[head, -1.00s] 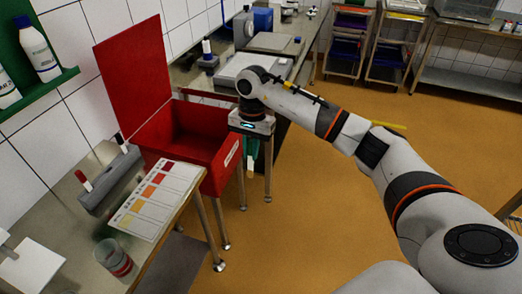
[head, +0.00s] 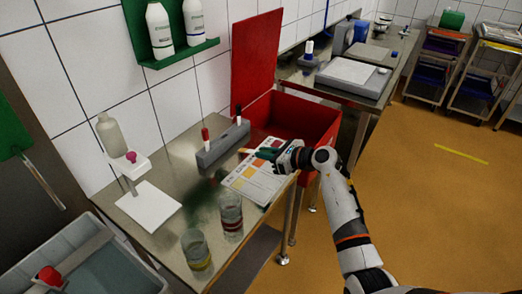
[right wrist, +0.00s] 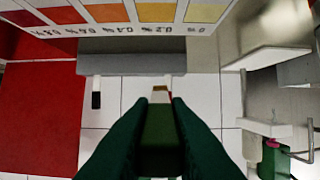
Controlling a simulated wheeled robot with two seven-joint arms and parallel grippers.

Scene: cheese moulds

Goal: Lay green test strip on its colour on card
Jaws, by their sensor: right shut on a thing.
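The colour card (head: 243,184) lies on the metal bench, with rows of red, orange and yellow patches. It also shows at the top of the right wrist view (right wrist: 120,27). My right gripper (head: 266,153) is over the card's far end, its green fingers pointing left. In the right wrist view the fingers (right wrist: 158,110) are shut on a narrow pale test strip (right wrist: 160,97), whose tip looks brownish-yellow. The strip's tip sticks out past the fingers and appears apart from the card. Most of the strip is hidden between the fingers. My left gripper is not in view.
A grey holder (head: 222,146) with red-capped and black-capped markers stands behind the card. The open red box (head: 305,118) is beside its far end. Two glass beakers (head: 231,215) (head: 196,252) stand near the bench's front. A white stand (head: 148,205) is at the left.

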